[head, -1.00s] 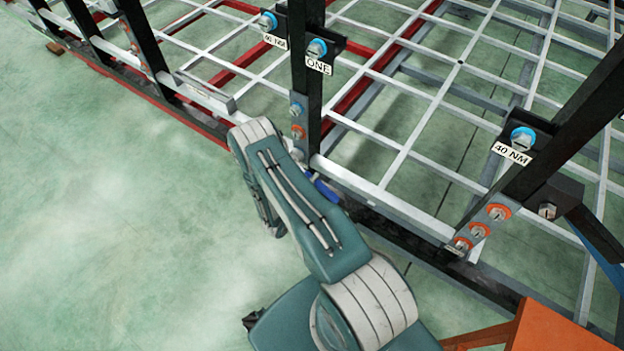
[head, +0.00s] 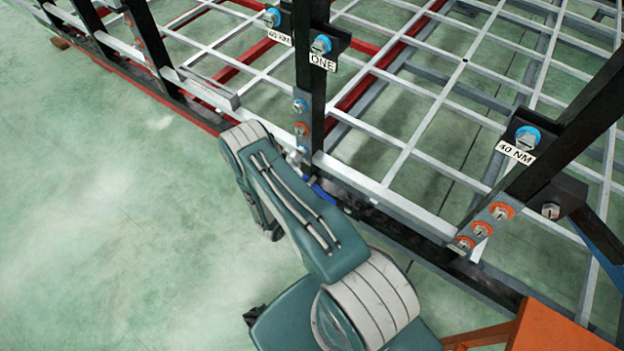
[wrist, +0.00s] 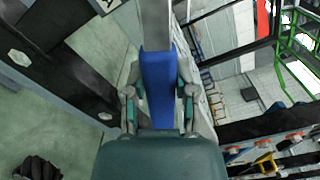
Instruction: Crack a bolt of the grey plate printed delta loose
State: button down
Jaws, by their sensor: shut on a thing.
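My gripper (wrist: 160,98) is shut on the blue handle of a tool (wrist: 159,85), whose steel shaft runs up out of the wrist view. In the head view my arm hides the gripper, and a bit of the blue handle (head: 319,190) shows beside the middle black post. A grey plate (head: 301,125) on that post carries bolts with blue and orange washers. Another grey plate (head: 482,230) on the right post carries bolts with orange washers. I cannot read "delta" on either plate. The tool's working end is out of view, so contact with a bolt cannot be told.
Black posts (head: 310,80) and a light grid frame (head: 420,110) stand close beyond my arm. Labelled bolts, "ONE" (head: 322,45) and "40 NM" (head: 527,138), sit on brackets. An orange block (head: 560,325) is at lower right. The green floor (head: 100,220) at left is clear.

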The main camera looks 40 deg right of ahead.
jog(key=v, duration=0.3)
jog(key=shift+s+a, duration=0.1)
jog(key=shift+a, duration=0.05)
dwell(0.4)
jog(key=shift+s, duration=0.1)
dwell(0.4)
